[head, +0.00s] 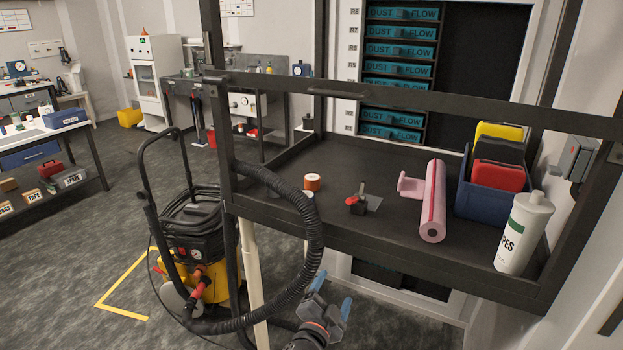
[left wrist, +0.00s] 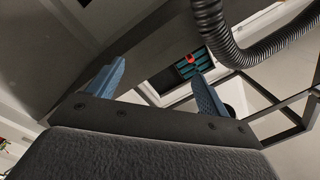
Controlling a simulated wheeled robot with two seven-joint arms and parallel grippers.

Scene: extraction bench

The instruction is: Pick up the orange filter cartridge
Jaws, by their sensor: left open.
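A small orange cylinder with a pale band and light top (head: 312,182), which looks like the orange filter cartridge, stands on the dark bench top (head: 330,155) near its front left. A pale piece shows just below it. My left gripper (head: 331,294) has blue fingertips spread apart with nothing between them. It is in front of the bench, below its front edge and apart from the cartridge. The left wrist view shows the same open fingers (left wrist: 155,90). A small red-orange spot (left wrist: 190,58) shows there by teal drawers; I cannot tell what it is. My right gripper is not in view.
A black hose (head: 318,235) loops past the bench's front left corner, close to my left gripper. A dark rail (head: 430,100) crosses above the bench. A red-black tool (head: 357,203), pink roll (head: 433,200), blue bin (head: 480,200) and white bottle (head: 523,235) stand to the right.

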